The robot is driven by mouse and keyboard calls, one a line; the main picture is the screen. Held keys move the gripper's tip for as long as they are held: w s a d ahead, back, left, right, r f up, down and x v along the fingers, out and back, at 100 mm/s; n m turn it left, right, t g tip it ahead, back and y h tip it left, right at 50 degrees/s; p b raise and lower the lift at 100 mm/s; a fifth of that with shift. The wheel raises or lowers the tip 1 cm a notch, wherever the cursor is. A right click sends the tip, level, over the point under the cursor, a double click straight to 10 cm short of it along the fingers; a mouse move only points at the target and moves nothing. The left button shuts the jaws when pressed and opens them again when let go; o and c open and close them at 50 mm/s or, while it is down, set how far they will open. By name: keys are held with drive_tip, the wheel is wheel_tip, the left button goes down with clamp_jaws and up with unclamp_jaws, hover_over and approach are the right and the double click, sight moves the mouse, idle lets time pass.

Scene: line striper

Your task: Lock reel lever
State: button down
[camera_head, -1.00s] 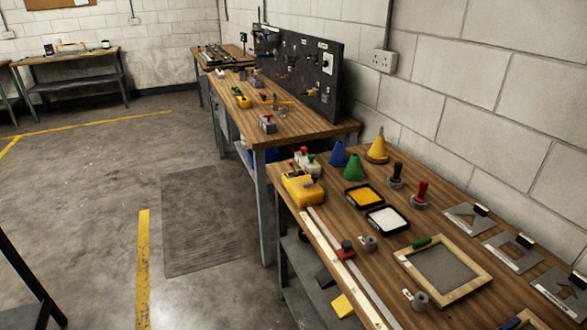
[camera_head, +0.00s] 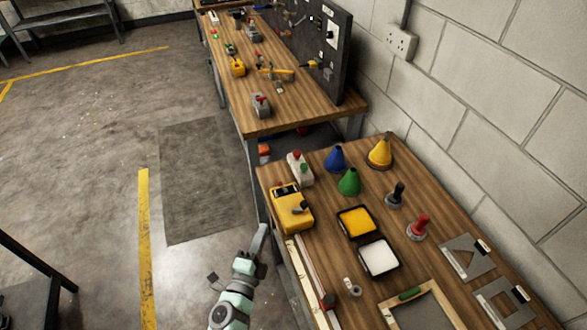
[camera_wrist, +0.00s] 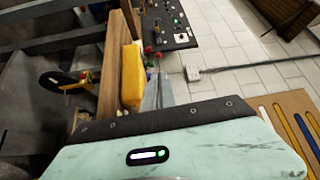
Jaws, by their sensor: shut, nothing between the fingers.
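The lever cannot be made out there.
The floor left of the bench (camera_head: 190,190) is open.

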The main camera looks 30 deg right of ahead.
drive_tip(key=shift+a, duration=0.1)
drive_tip(key=shift+w, duration=0.1)
approach(282, 187)
drive_tip(key=w+d, duration=0.1)
drive_tip(key=w+d+r, duration=0.1)
drive_tip(key=w, duration=0.1)
drive_tip(key=w+d, duration=0.1)
drive_tip(key=shift+w+d+r+p, duration=0.25)
drive_tip(key=shift+w+r+p, duration=0.15)
drive_tip(key=shift+r, duration=0.1)
idle(0.6)
